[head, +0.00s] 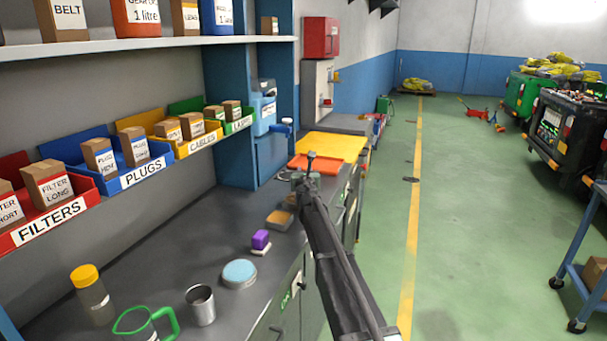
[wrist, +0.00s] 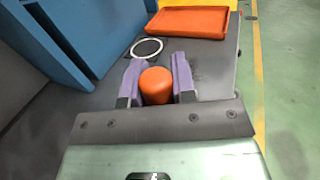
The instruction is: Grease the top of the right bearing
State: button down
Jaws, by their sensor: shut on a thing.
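My gripper (wrist: 158,86) is shut on an orange, round-ended thing (wrist: 156,84), which sits between its two purple-grey fingers in the wrist view. Only its orange end shows clearly, so I cannot tell what tool it is. In the head view my arm reaches over the grey workbench (head: 170,270), with the wrist near the orange tray. A pale ring (wrist: 146,47) lies on the bench just beyond the fingers in the wrist view. I cannot make out a right bearing in either view.
An orange tray (wrist: 190,20) lies beyond the ring; a blue cabinet (wrist: 75,35) stands left. Green floor (head: 470,240) is open at right.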

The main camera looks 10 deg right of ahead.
notch_tip(320, 180, up, 6)
jog(key=p, duration=0.5)
jog(key=shift+f, duration=0.15)
notch_tip(320, 180, up, 3)
jog(key=p, duration=0.3)
dwell(0.3)
